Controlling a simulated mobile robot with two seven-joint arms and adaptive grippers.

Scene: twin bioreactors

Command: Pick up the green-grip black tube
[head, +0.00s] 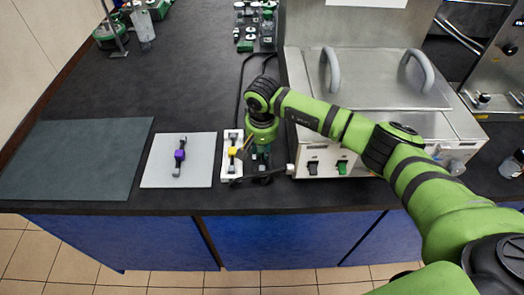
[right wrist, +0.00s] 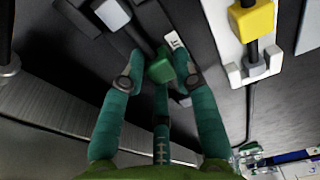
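The green-grip black tube shows in the right wrist view as a green block (right wrist: 160,68) on a dark shaft. In the head view it is mostly hidden under my right gripper. My right gripper (head: 262,150) points down near the front edge of the counter, just right of the white holder. In the right wrist view its fingers (right wrist: 158,78) stand on either side of the green grip, apart, with a small gap showing. My left gripper is not in view.
A white holder (head: 226,172) with a yellow-grip tube (head: 233,151) stands close on the left. A purple-grip tube (head: 180,155) lies on a pale mat (head: 152,170). A dark green mat (head: 70,160) is farther left. A steel bath (head: 380,85) stands on the right.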

